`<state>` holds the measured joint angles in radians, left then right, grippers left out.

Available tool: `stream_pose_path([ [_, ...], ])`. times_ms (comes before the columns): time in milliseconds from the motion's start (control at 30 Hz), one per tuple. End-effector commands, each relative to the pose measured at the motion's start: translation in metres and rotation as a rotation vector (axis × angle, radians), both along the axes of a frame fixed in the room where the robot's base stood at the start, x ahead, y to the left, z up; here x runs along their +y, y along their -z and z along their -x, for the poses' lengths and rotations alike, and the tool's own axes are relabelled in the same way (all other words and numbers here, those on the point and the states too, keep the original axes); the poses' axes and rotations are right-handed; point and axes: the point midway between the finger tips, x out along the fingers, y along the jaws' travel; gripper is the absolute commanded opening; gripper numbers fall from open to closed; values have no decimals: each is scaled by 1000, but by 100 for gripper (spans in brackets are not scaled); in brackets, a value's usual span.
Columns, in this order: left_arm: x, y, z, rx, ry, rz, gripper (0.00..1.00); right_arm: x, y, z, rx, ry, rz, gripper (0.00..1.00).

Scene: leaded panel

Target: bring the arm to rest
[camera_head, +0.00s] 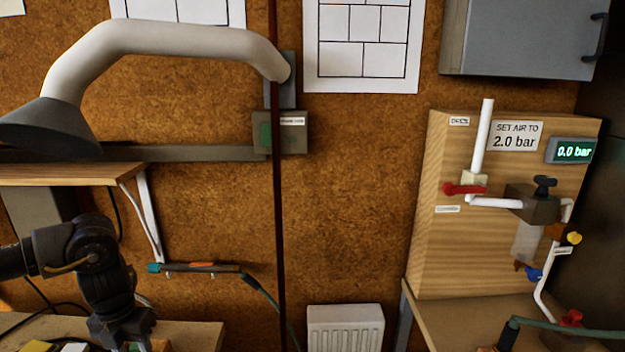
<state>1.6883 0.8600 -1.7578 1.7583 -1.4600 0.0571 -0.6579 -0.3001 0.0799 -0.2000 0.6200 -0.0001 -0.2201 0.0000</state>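My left arm (85,255) comes in from the left edge and bends downward at the lower left. My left gripper (124,338) points down over the bench at the bottom edge. Its fingertips are cut off or hidden, so I cannot tell whether it is open or shut, or if it holds anything. My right arm and gripper are not in view.
A wooden shelf (65,174) and a grey extraction hood (50,128) are above my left arm. A soldering-iron-like tool (200,267) lies on a wall rail. A wooden air panel (440,240) stands right, its display (572,151) reading 0.0 bar. A radiator (345,328) is low centre.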

Motion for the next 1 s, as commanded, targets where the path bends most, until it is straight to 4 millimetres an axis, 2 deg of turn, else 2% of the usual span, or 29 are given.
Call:
stream_pose_path([
  [33,-4,-10,5,-4,5,-1,43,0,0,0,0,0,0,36],
  [533,-56,-51,85,-2,7,-2,43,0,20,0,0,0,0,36],
  [800,-66,-60,79,3,-293,1,43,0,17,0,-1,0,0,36],
  [1000,-70,-62,76,4,-432,2,43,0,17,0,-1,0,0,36],
])
